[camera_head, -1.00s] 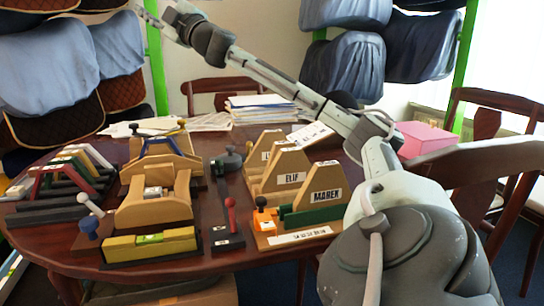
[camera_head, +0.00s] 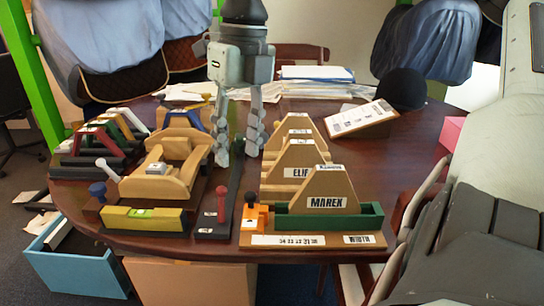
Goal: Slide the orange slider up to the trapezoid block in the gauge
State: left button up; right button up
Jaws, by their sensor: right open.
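A narrow gap seems to show between slider and channel; whether slider and block touch I cannot tell. My right gripper (camera_head: 237,155) hangs from the top with fingers down, open and empty, above and behind the slider. My left gripper is not in view.
More tan blocks, one labelled ELIF (camera_head: 297,158), stand behind the gauge. A red-knobbed dark piece (camera_head: 221,215) and a yellow level (camera_head: 143,219) lie to the left. A tilted white card (camera_head: 360,117) and a dark round object (camera_head: 402,89) stand behind right.

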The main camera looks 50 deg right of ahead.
aim_at(251, 194)
jog(key=shift+s+d+f+g+h, duration=0.3)
jog(key=shift+s+d+h, duration=0.1)
jog(key=shift+s, duration=0.2)
jog(key=shift+s+d+f, duration=0.1)
jog(key=shift+s+f, duration=0.05)
jog(key=shift+f, duration=0.15)
notch_tip(251, 194, down, 7)
jog(key=shift+f, duration=0.1)
grip_shut()
